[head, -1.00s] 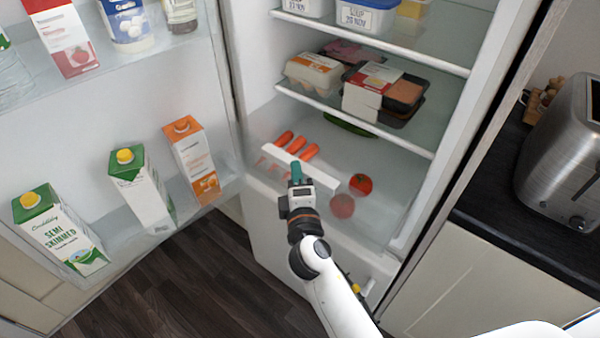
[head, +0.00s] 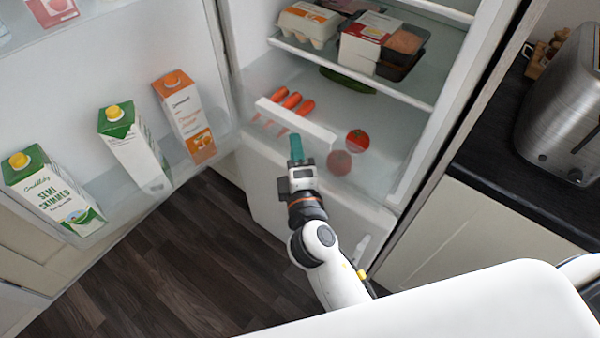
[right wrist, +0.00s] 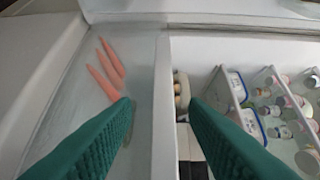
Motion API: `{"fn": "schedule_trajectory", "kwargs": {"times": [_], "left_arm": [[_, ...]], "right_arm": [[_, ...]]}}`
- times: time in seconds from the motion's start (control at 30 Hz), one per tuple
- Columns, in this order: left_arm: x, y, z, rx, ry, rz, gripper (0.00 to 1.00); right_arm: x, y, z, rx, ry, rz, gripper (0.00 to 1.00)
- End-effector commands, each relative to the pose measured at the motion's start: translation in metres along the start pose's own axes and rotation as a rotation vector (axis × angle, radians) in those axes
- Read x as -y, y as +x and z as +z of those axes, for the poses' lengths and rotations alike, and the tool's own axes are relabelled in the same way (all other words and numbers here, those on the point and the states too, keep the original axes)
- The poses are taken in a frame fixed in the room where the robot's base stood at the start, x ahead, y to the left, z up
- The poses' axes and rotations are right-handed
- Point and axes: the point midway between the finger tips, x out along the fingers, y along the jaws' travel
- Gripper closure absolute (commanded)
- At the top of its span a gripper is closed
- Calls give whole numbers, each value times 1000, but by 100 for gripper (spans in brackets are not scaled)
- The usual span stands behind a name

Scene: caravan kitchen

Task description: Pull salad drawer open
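The salad drawer sits at the bottom of the fridge, with a white bar along its front edge (head: 312,133). Carrots (head: 292,101) and a red tomato (head: 357,141) show in it, with a paler tomato shape in front. My right gripper (head: 296,147), with green fingers, is just in front of the bar in the head view. In the right wrist view the two fingers (right wrist: 160,135) are spread apart, one on each side of the white bar (right wrist: 164,90), with gaps visible. Contact cannot be told. My left gripper is not in view.
The open fridge door at left holds cartons (head: 185,115) on its rack. Shelves above the drawer hold an egg box (head: 305,24) and food packs (head: 372,38). A worktop with a toaster (head: 562,115) is at right. The dark floor (head: 180,275) is clear.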

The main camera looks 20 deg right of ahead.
Motion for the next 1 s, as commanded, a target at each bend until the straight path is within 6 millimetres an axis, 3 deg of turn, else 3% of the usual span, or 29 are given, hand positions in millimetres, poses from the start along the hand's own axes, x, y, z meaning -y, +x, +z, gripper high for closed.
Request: {"fn": "schedule_trajectory", "kwargs": {"times": [0.1, 0.33, 1.0], "left_arm": [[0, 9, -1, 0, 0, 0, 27], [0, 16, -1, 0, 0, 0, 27], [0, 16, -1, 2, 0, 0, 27]], "right_arm": [[-4, -26, 0, 0, 2, 5, 60], [-3, -55, 0, 0, 1, 3, 60], [-3, -60, 1, 3, 2, 7, 60]]}}
